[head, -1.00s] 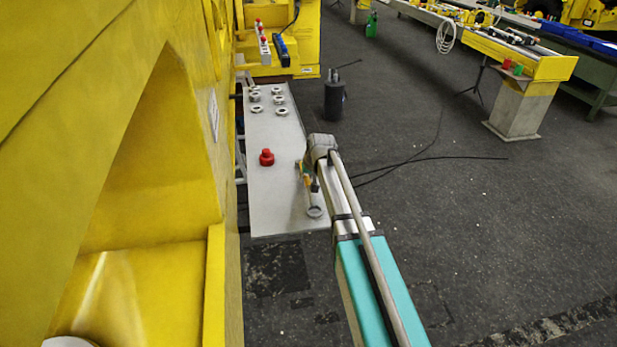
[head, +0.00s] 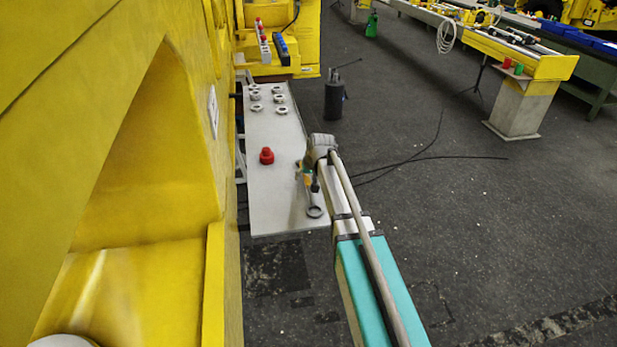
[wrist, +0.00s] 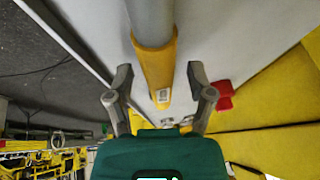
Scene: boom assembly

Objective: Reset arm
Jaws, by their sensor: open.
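My gripper (head: 309,163) hangs over the right side of a grey table, partly hidden behind my arm in the head view. In the wrist view my gripper (wrist: 160,72) is open, with its two fingers wide apart. A tool with a yellow-orange handle (wrist: 156,72) and a grey shaft shows between the fingers, apart from both. In the head view the tool's ring end (head: 314,211) rests on the table near its front edge. How far the gripper is above the handle I cannot tell.
The grey table (head: 270,200) also holds a red knob-like part (head: 266,156) and several metal nuts (head: 281,110). A large yellow machine (head: 150,150) stands close on the left. A dark cylinder (head: 334,100) stands on the floor behind. The floor to the right is largely clear.

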